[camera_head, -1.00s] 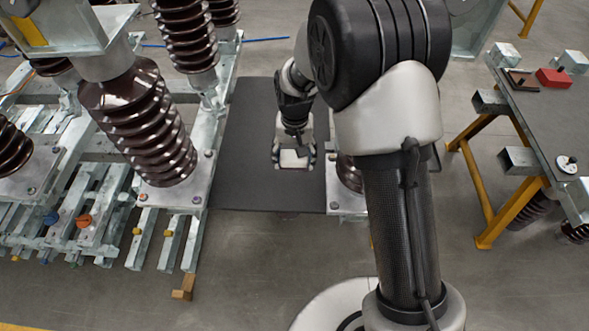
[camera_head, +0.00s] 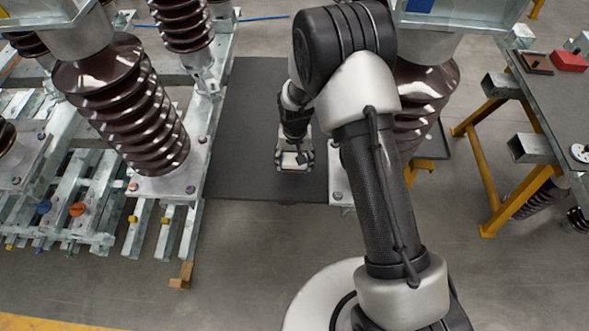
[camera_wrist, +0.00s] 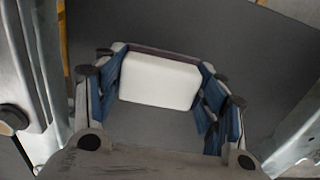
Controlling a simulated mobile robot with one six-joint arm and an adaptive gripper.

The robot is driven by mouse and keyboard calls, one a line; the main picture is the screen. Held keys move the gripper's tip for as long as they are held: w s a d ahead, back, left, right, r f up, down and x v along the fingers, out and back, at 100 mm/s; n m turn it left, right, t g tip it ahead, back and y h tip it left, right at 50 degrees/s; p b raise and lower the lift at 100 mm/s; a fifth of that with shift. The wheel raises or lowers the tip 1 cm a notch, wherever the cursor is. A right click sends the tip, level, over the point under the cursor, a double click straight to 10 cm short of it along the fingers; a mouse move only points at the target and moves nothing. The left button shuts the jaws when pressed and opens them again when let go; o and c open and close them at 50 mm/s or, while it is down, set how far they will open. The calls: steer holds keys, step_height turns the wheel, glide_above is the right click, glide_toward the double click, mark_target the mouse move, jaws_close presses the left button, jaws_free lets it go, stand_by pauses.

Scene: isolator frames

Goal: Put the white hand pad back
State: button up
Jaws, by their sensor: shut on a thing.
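The white hand pad (camera_wrist: 159,80) is a white block with a dark layer along one long edge. In the wrist view it sits between the blue-lined fingers of my gripper (camera_wrist: 160,88), which is shut on it. In the head view my gripper (camera_head: 294,162) hangs over the dark mat (camera_head: 250,105), and the pad shows only as a small pale patch between the fingertips. I cannot tell the exact height of the pad above the mat.
A brown ribbed insulator (camera_head: 128,105) on a metal frame stands left of the mat. Another insulator (camera_head: 420,90) stands right, partly behind my arm. A grey table (camera_head: 555,95) at the far right carries a red block (camera_head: 569,61). The floor in front is clear.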

mark_target(294, 174)
steer(key=shift+f+b, duration=0.6)
steer(key=shift+f, duration=1.7)
steer(key=shift+f, duration=0.15)
steer(key=o, duration=1.1)
step_height(294, 174, up, 12)
steer(key=p, duration=0.3)
steer(key=shift+r+p, duration=0.2)
steer(key=shift+p, duration=0.1)
steer(key=shift+s+f, duration=0.1)
